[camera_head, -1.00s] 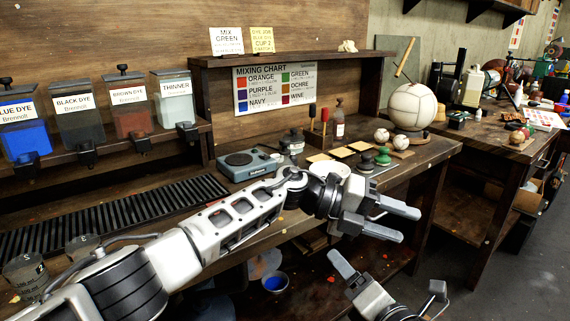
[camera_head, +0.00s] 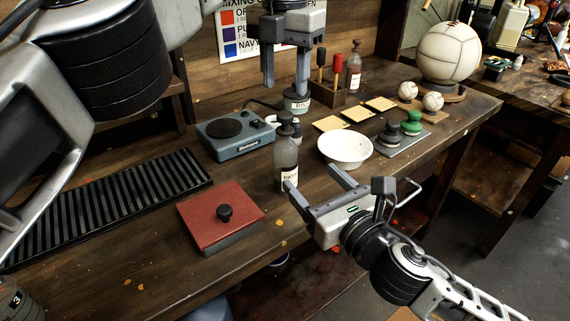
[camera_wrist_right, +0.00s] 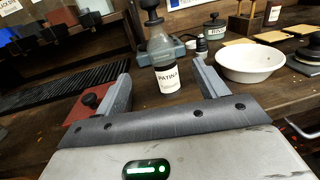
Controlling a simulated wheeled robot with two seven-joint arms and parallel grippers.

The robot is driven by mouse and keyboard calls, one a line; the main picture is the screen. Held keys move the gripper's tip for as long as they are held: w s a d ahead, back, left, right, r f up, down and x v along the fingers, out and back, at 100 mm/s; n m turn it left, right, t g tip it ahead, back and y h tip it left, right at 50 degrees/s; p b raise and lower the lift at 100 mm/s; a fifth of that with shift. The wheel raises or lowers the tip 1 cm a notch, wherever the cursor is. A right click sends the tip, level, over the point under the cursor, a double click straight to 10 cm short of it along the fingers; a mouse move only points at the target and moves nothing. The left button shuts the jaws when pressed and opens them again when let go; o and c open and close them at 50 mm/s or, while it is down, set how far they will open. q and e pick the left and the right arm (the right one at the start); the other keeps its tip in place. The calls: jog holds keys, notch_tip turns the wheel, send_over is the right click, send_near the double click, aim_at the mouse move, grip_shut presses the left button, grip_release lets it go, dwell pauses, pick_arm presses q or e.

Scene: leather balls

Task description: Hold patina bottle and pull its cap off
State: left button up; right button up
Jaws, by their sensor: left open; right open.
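The patina bottle (camera_head: 286,164) is a clear grey bottle with a white label and a black cap (camera_head: 285,119). It stands upright on the workbench. My right gripper (camera_head: 312,178) is open at the bottle's lower right, and one finger overlaps the label's edge in the head view. In the right wrist view the bottle (camera_wrist_right: 162,58) stands ahead between the open fingers, apart from them; its black cap (camera_wrist_right: 150,12) is cut by the top edge. My left gripper (camera_head: 286,88) is open and points down, appearing above the cap in the head view. Its depth relative to the cap is unclear.
A red-topped box (camera_head: 220,218) with a black knob sits left of the bottle. A blue-grey scale (camera_head: 235,140) stands behind it. A white bowl (camera_head: 345,150) is close on the right. A labelled jar (camera_head: 297,103) and a tool block (camera_head: 326,92) stand behind.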

aim_at(285, 114)
pick_arm(q)
jog(key=shift+w, duration=0.1)
pick_arm(e)
jog(key=x, duration=1.1)
jog(key=shift+w, duration=0.15)
jog(key=c, duration=1.5)
pick_arm(q)
jog(key=shift+o, duration=0.8)
pick_arm(e)
jog(key=shift+o, duration=0.2)
pick_arm(q)
jog(key=n, duration=0.2)
jog(key=s+n, duration=0.1)
jog(key=shift+d+r+t+y, duration=0.2)
jog(key=shift+d+t+y, duration=0.05)
jog(key=shift+t+y, duration=0.15)
jog(key=s+r+n+t, duration=0.3)
jog(key=n, duration=0.4)
pick_arm(e)
jog(key=shift+f, duration=0.1)
pick_arm(q)
jog(key=shift+y, duration=0.3)
jog(key=x, duration=0.7)
jog(key=d+x, duration=0.1)
jog(key=x, duration=0.3)
jog(key=shift+w+a+f, duration=0.1)
jog(key=shift+w+f, duration=0.1)
jog(key=shift+f, duration=0.2)
